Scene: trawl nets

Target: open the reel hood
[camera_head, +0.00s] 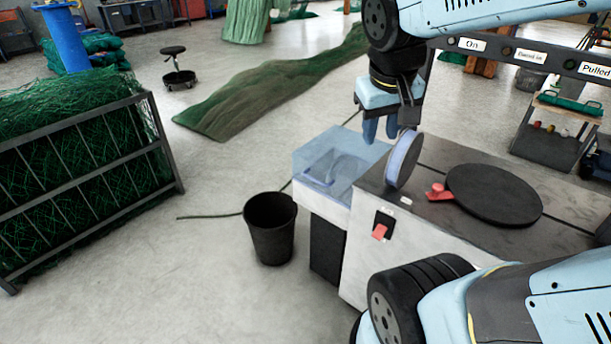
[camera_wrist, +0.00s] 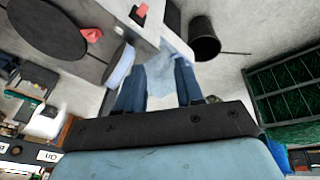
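The reel hood appears to be the clear bluish cover (camera_head: 318,152) on the left end of the grey-topped machine (camera_head: 440,153). It looks shut over a white housing (camera_head: 322,206), with a pale blue curved shape showing at it; I cannot tell whether that is a handle or a part inside. In the wrist view the hood (camera_wrist: 166,72) shows partly between and beyond my fingers. My gripper (camera_head: 381,130) hangs above the hood's right rear side, pointing down. Its two blue fingers are apart and empty in the wrist view (camera_wrist: 158,72). No contact with the hood shows.
An upright blue-rimmed wheel (camera_head: 403,160) stands close to my gripper on the machine top, near a red lever (camera_head: 437,192) and a flat black disc (camera_head: 493,195). A red switch (camera_head: 380,231) is on the front. A black bin (camera_head: 270,228) stands left, with open floor beyond.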

